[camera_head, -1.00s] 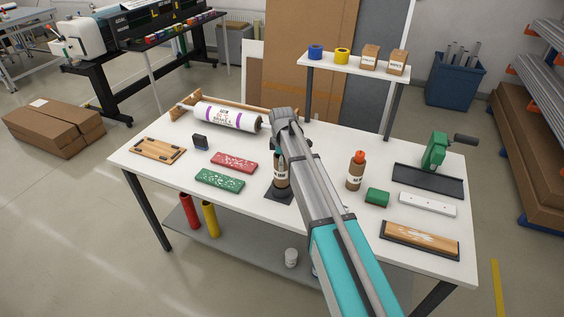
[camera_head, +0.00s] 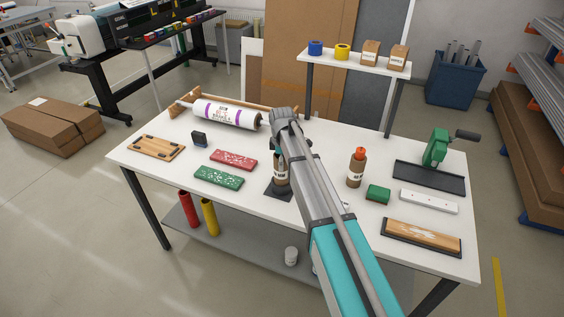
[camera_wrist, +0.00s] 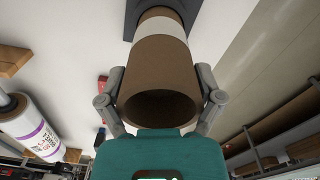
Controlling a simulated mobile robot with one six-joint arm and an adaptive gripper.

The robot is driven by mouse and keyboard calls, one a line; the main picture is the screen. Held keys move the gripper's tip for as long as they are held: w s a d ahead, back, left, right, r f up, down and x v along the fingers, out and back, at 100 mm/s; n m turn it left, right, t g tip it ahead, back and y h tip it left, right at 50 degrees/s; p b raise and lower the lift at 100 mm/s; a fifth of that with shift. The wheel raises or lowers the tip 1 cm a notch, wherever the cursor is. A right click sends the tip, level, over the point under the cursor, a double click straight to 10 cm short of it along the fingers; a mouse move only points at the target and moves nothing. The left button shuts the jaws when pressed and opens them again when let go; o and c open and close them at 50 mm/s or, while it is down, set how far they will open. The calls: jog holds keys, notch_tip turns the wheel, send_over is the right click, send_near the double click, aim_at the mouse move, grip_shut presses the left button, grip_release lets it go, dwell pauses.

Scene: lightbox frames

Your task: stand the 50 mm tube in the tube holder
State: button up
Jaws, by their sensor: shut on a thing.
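In the wrist view, a brown cardboard tube (camera_wrist: 160,62) with a white band points its open, hollow end at the camera. My gripper (camera_wrist: 163,88) has one finger on each side of this tube and is shut on it near the open end. The far end of the tube is over a dark square base (camera_wrist: 131,20). In the head view, the banded tube (camera_head: 281,187) looks upright on the dark base (camera_head: 272,192), partly behind my arm. I cannot tell whether the tube is seated in a holder there or just above it.
A brown cylinder with an orange top (camera_head: 356,168) and a green block (camera_head: 378,194) stand to the right. Red (camera_head: 234,160) and green (camera_head: 219,177) patterned plates lie to the left. A white roll (camera_head: 226,115) lies on a wooden rack behind.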

jog(key=shift+f+b, duration=1.65)
jog(key=shift+f, duration=0.05)
jog(key=o, duration=0.9)
jog(key=shift+o, duration=0.2)
jog(key=shift+r, duration=0.15)
notch_tip(320, 180, up, 11)
jog(key=p, duration=1.1)
jog(key=shift+r+p, duration=0.1)
jog(key=shift+p, duration=0.2)
dwell(0.5)
jog(key=s+d+f+m+b, duration=0.2)
jog(key=s+d+m, duration=0.6)
jog(key=s, duration=0.5)
jog(key=s+d+f+m+b, duration=0.2)
jog(key=s+d+m, duration=0.7)
jog(key=s+d, duration=0.4)
jog(key=shift+d+f+m+b, duration=0.25)
jog(key=shift+m+b, duration=0.05)
